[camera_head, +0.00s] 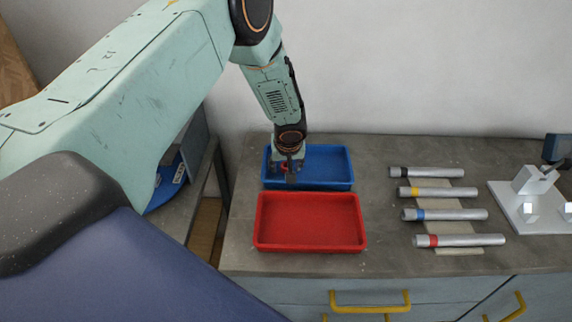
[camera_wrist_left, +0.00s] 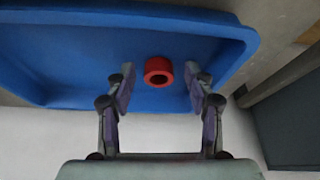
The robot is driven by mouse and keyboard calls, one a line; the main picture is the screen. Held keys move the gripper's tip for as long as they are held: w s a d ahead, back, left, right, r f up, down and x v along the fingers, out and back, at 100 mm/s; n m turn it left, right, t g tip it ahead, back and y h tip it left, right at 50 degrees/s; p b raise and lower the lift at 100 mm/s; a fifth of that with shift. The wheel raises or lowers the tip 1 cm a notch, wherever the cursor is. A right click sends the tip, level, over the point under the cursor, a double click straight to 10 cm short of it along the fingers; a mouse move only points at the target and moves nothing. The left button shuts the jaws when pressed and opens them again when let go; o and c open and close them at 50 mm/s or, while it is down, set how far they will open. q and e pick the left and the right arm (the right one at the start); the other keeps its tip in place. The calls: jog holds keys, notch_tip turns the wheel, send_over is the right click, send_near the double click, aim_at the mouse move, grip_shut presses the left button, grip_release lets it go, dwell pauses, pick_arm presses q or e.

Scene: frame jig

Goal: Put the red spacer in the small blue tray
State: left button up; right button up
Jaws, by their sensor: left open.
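The red spacer (camera_wrist_left: 158,71) is a short red ring. In the left wrist view it lies inside the small blue tray (camera_wrist_left: 60,85), between the fingertips of my left gripper (camera_wrist_left: 160,80), with a gap on each side. My left gripper (camera_head: 288,170) is open over the left part of the blue tray (camera_head: 330,170) in the head view. There the spacer (camera_head: 284,167) shows only as a bit of red, mostly hidden by the fingers. My right gripper is not in view.
A red tray (camera_head: 310,222) stands in front of the blue one and looks empty. Several metal tubes with coloured bands (camera_head: 460,240) lie on a rack to the right. A white jig (camera_head: 530,205) stands at the far right. Bare grey worktop (camera_head: 385,220) lies between trays and tubes.

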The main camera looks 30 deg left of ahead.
pick_arm(q)
jog(key=shift+s+d+r, duration=0.1)
jog(key=shift+r+p, duration=0.2)
jog(key=shift+p, duration=0.2)
jog(key=shift+r, duration=0.3)
jog(key=b+v, duration=0.2)
jog(key=v, duration=0.9)
jog(key=shift+s+r, duration=0.15)
jog(key=shift+d, duration=0.1)
